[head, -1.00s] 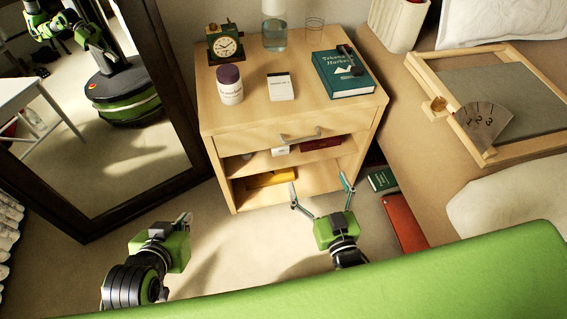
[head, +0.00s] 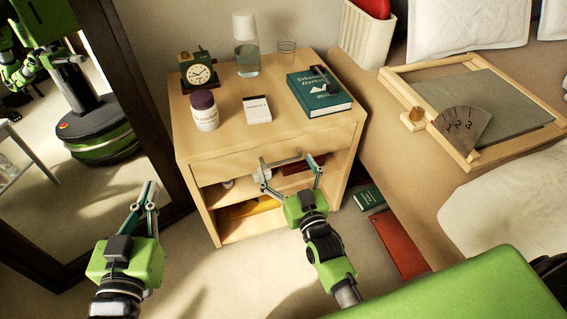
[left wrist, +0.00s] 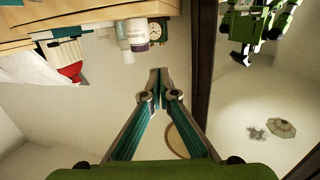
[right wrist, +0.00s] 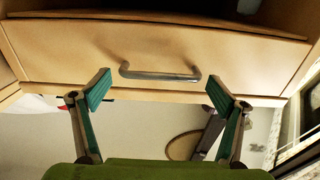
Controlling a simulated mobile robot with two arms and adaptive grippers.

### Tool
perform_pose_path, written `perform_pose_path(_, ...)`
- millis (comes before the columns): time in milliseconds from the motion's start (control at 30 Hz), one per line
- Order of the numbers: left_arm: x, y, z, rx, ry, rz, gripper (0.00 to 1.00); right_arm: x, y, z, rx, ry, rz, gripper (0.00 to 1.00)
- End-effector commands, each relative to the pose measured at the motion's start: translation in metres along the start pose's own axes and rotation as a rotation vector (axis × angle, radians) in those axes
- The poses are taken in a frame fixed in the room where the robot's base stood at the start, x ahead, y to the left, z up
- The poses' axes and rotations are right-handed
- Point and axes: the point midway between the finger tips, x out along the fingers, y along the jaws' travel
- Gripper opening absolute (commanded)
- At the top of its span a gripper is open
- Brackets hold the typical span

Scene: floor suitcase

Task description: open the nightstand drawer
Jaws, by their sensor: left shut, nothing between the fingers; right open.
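The wooden nightstand (head: 182,150) stands against the wall with its drawer (head: 225,168) shut above open shelves. The drawer's grey bar handle (head: 281,160) is at the middle of the drawer front; it also shows in the right wrist view (right wrist: 160,74). My right gripper (head: 290,167) is open in front of the handle. In the right wrist view its fingers (right wrist: 157,88) are spread on either side of the handle, apart from it. My left gripper (head: 150,192) is shut and empty, left of the nightstand; its fingertips meet in the left wrist view (left wrist: 159,75).
A clock (head: 199,74), a white bottle (head: 205,111), a small box (head: 257,109), a carafe (head: 246,60) and a green book (head: 320,95) stand or lie on the nightstand. A mirror (head: 120,150) is left, the bed (head: 400,165) right. A red item (head: 400,245) lies on the floor.

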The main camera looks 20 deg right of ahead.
Motion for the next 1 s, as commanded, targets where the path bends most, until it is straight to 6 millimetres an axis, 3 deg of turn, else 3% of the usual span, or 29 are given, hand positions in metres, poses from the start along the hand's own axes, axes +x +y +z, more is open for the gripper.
perform_pose_path(233,0.001,0.004,-0.028,-0.002,0.131,0.008,0.0,0.02,0.0,0.001,0.0,0.0,0.0,0.89)
perform_pose_path(567,0.001,0.004,-0.033,-0.003,0.154,0.009,0.0,0.022,0.0,0.0,0.0,-0.001,0.0,0.89)
perform_pose_path(600,0.001,0.004,-0.033,-0.003,0.154,0.009,0.0,0.022,0.0,0.0,0.0,-0.001,0.0,0.87)
perform_pose_path(767,0.001,0.004,-0.033,-0.003,0.153,0.009,0.0,0.022,0.0,0.0,-0.001,0.0,0.0,0.45)
perform_pose_path(1000,0.001,0.003,-0.028,-0.002,0.12,0.007,0.0,0.019,0.001,-0.001,-0.001,-0.001,0.001,0.45)
